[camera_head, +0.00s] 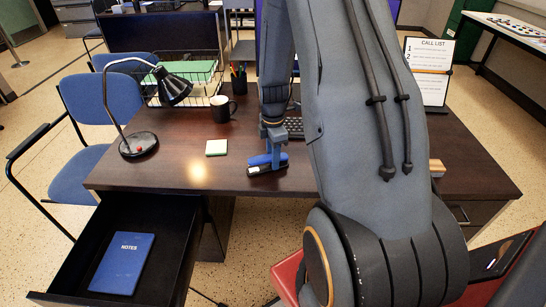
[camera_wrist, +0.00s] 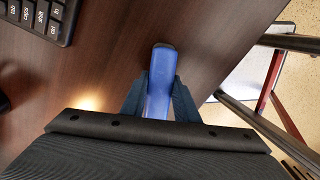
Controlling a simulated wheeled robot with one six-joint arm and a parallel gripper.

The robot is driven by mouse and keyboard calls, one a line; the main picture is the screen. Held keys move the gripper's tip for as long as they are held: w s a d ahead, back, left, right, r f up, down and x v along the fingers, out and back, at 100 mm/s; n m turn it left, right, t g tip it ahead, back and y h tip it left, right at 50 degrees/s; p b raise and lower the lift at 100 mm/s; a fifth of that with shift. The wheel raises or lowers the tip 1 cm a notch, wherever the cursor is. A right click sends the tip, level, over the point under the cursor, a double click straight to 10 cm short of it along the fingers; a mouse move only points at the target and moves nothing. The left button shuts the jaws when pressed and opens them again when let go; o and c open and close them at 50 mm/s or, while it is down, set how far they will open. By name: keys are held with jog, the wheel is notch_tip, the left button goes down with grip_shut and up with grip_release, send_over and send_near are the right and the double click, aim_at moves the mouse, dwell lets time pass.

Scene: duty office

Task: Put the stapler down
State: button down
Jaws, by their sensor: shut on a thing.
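The stapler (camera_head: 268,168) is blue with a dark base and is at the front edge area of the dark desk (camera_head: 185,165). My gripper (camera_head: 270,152) points down from above and is shut on the stapler. In the wrist view the blue stapler (camera_wrist: 160,85) sits between my two fingers (camera_wrist: 160,105), its far end reaching out past them. The stapler is at or just above the desk top; I cannot tell whether it touches.
A cream note pad (camera_head: 216,147), a black mug (camera_head: 221,109) and a desk lamp (camera_head: 139,144) stand to the left. A keyboard (camera_wrist: 38,20) lies behind. An open drawer (camera_head: 75,250) holds a blue notebook (camera_head: 122,263). Desk between pad and stapler is clear.

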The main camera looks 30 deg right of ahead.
jog(key=shift+f, duration=0.15)
jog(key=c, duration=1.4)
grip_release()
notch_tip(320, 180, up, 12)
jog(key=f+b, duration=0.1)
jog(key=b, duration=0.1)
jog(key=shift+s+a+r+m+t, duration=0.1)
jog(key=shift+s+a+r+m, duration=0.45)
jog(key=shift+s+a+m, duration=2.2)
jog(key=shift+s+a+r+m+t, duration=0.1)
jog(key=shift+s+a+r+m, duration=0.5)
jog(key=shift+s+a+m, duration=2.15)
jog(key=shift+s+a+r+m+t, duration=0.1)
jog(key=shift+s+a+r+m, duration=0.45)
jog(key=shift+s+a+m, duration=2.2)
jog(key=shift+w+a+n, duration=0.45)
jog(key=shift+w+a, duration=0.1)
jog(key=shift+w, duration=0.2)
